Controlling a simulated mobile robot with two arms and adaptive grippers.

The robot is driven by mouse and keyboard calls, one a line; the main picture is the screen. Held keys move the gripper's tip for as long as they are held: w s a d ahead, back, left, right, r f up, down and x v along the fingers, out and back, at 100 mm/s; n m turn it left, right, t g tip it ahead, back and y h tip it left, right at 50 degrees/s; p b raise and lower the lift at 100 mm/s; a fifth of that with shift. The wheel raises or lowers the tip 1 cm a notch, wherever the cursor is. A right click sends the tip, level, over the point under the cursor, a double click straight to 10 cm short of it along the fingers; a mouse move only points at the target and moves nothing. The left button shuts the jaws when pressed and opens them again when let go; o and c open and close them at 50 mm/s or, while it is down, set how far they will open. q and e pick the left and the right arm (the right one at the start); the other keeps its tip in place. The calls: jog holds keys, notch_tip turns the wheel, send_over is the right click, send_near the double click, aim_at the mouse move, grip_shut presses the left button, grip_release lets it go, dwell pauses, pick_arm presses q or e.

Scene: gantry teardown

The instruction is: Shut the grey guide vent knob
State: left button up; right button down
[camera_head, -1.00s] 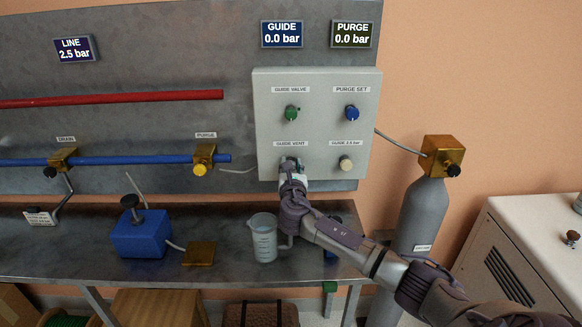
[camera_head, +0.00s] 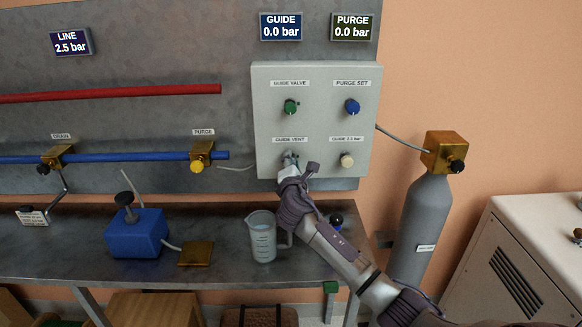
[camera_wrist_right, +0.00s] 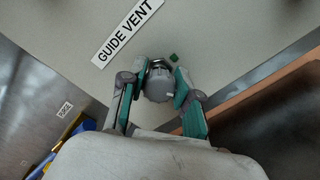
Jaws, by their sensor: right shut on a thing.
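The grey guide vent knob (camera_wrist_right: 158,84) is on the light panel below the GUIDE VENT label (camera_wrist_right: 125,28) in the right wrist view. In the head view, my right gripper (camera_head: 289,162) is at the lower left of the panel and mostly hides the knob. The GUIDE display (camera_head: 281,27) reads 0.0 bar. My left gripper is not in view.
The panel (camera_head: 330,130) also carries a green guide valve knob (camera_head: 291,107), a blue purge set knob (camera_head: 352,106) and a beige knob (camera_head: 347,160). A measuring jug (camera_head: 262,238) stands on the bench below my right arm. A gas cylinder (camera_head: 420,225) stands at right.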

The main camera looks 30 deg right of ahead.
jog(key=m+b, duration=0.2)
jog(key=m, duration=0.3)
jog(key=shift+f+m, duration=0.15)
jog(key=shift+m, duration=0.55)
jog(key=c, duration=0.8)
grip_release()
jog(key=shift+s+a, duration=0.15)
jog(key=shift+s, duration=0.1)
jog(key=v, duration=1.1)
jog(key=shift+s, duration=0.25)
